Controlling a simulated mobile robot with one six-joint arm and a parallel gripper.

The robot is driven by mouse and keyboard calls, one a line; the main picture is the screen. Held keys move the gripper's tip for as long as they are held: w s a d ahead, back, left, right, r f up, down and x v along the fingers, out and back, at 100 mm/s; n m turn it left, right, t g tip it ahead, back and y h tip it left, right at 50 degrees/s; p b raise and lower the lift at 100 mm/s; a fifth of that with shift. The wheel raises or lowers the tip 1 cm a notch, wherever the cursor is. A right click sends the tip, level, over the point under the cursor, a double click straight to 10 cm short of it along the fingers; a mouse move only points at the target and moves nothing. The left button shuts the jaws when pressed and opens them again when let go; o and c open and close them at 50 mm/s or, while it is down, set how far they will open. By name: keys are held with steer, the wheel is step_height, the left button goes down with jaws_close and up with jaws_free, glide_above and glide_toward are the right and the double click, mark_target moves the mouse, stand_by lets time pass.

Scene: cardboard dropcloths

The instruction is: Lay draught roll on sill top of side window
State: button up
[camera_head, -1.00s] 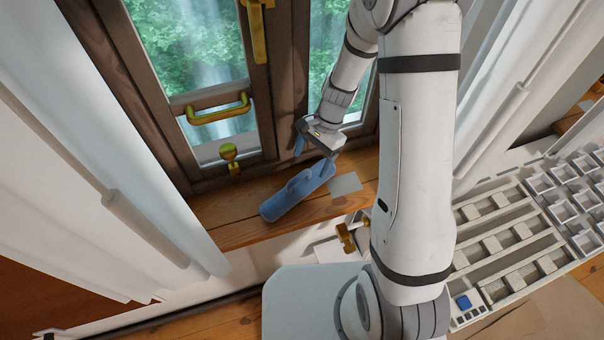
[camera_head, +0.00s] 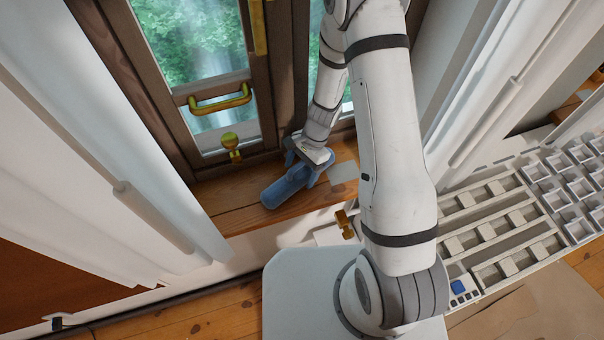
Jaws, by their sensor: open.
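The blue draught roll (camera_head: 283,190) lies on the wooden sill top (camera_head: 229,208) below the side window (camera_head: 216,92). It lies at a slant, its near end toward the lower left. My gripper (camera_head: 302,171) is at the roll's upper right part, with blue fingers at its two sides. The jaws are open. I cannot tell whether the fingers touch the roll.
A pale flat patch (camera_head: 344,174) lies on the sill right of the roll. Brass handles (camera_head: 219,100) and a brass knob (camera_head: 231,146) stick out from the window frame. White curtains (camera_head: 95,150) hang left and right. A white rack (camera_head: 500,235) stands at the right.

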steer(key=c, duration=1.5)
steer(key=shift+r, duration=0.15)
